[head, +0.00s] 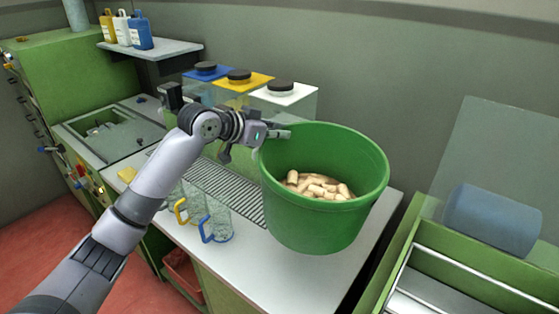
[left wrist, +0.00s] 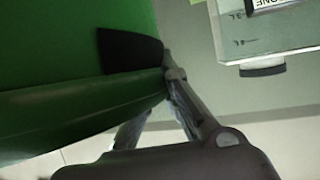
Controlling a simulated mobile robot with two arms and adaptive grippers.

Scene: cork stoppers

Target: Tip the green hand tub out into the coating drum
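The green hand tub (head: 315,222) is over the right part of the white counter, holding a heap of pale cork stoppers (head: 318,187). I cannot tell whether its base touches the counter. My left gripper (head: 280,134) is at the tub's left rim. In the left wrist view, a black finger pad (left wrist: 130,50) lies against the green tub wall (left wrist: 60,50) by the rim, and the gripper looks closed on it; the other finger is partly hidden. A blue-grey cylinder (head: 490,220) sits behind a clear guard at right; I cannot tell whether it is the coating drum. My right gripper is out of view.
Clear bins with blue (head: 207,71), yellow (head: 240,78) and white (head: 283,92) lids stand behind the tub. Clear jugs with yellow and blue handles (head: 215,225) stand at the counter's front. A green machine (head: 60,75) is at left, with bottles (head: 140,33) on a shelf.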

